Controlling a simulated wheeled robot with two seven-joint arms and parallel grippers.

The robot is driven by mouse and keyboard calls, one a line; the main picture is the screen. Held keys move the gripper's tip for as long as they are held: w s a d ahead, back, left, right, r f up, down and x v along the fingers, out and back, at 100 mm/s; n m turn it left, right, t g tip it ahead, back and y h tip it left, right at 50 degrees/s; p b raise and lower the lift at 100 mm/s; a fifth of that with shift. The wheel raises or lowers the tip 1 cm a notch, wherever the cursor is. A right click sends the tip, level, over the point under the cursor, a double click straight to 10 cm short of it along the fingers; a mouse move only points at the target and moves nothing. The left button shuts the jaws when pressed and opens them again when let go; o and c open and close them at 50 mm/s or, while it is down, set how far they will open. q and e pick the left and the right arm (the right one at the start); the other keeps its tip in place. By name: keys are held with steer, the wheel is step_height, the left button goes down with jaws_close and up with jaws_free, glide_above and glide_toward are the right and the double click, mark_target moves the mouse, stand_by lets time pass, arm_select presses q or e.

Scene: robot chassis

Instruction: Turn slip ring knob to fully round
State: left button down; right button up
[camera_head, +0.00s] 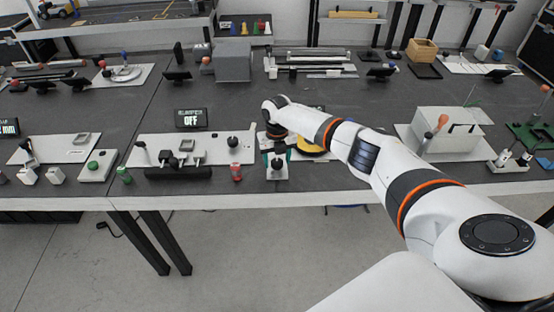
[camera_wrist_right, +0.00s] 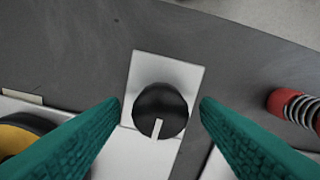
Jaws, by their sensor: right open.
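The slip ring knob (camera_wrist_right: 160,109) is a round black knob with a white pointer line, on a light grey plate (camera_wrist_right: 168,66) in the right wrist view. The pointer points toward the bottom of that view, tilted slightly left. My right gripper (camera_wrist_right: 160,108) is open, with one green finger on each side of the knob and gaps between. In the head view the right gripper (camera_head: 277,154) points down over the small plate (camera_head: 277,173) near the table's front edge, and the knob is small there. My left gripper is not in view.
A red coil-wrapped piece (camera_wrist_right: 296,107) lies to the right in the wrist view, and a yellow and black round part (camera_wrist_right: 25,135) is at lower left. In the head view a white board with black parts (camera_head: 190,150) lies left of the gripper. A display (camera_head: 191,118) reads OFF.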

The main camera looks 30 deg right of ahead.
steer(key=shift+f, duration=0.4)
steer(key=shift+c, duration=0.6)
steer(key=c, duration=0.9)
steer(key=shift+m, duration=0.3)
